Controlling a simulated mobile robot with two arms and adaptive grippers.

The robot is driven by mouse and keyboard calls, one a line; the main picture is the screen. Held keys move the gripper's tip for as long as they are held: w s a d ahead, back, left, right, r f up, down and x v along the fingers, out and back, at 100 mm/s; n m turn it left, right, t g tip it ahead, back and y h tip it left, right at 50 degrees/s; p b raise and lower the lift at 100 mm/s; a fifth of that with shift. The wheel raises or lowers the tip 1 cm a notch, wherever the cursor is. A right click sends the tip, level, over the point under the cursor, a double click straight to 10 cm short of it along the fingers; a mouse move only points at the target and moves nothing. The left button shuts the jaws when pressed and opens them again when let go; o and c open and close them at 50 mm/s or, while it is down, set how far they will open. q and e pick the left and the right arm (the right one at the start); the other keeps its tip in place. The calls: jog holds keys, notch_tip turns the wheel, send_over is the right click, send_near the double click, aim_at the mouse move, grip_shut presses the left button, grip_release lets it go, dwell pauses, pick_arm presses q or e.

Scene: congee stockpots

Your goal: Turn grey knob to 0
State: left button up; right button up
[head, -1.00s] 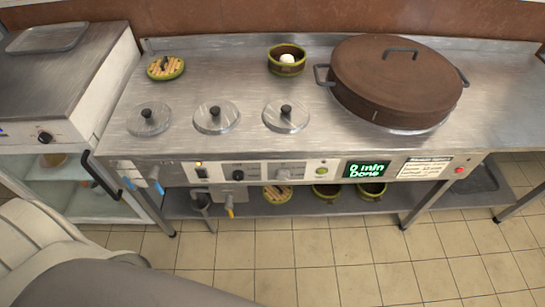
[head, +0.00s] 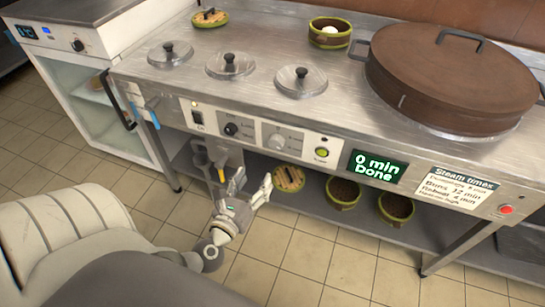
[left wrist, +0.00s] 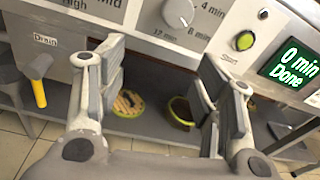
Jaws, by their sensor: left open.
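The grey knob (head: 277,141) is on the front panel of the steel counter, right of the black knob (head: 231,129). In the left wrist view the grey knob (left wrist: 178,12) is at the top edge, with dial marks including 4, 8 and 12 min beside it. Its exact setting is unclear. My left gripper (head: 252,184) is open and empty, below the panel and apart from the knob. Its two fingers also show in the left wrist view (left wrist: 160,72), spread apart below the knob. My right gripper is not in view.
A green button (head: 321,152) and a display (head: 377,167) reading "0 min Done" sit right of the knob. A drain valve with a yellow handle (left wrist: 39,93) hangs at the left. A lower shelf (head: 300,205) holds round containers.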

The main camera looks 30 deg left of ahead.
aim_at(275, 146)
pick_arm(q)
jog(key=shift+m+t, duration=0.5)
jog(key=shift+m, duration=0.2)
jog(key=w+r, duration=0.1)
jog(key=w, duration=0.6)
jog(key=w+a+r+p, duration=0.1)
jog(key=w, duration=0.3)
jog(key=shift+r, duration=0.3)
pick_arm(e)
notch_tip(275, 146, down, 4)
pick_arm(q)
jog(key=c, duration=1)
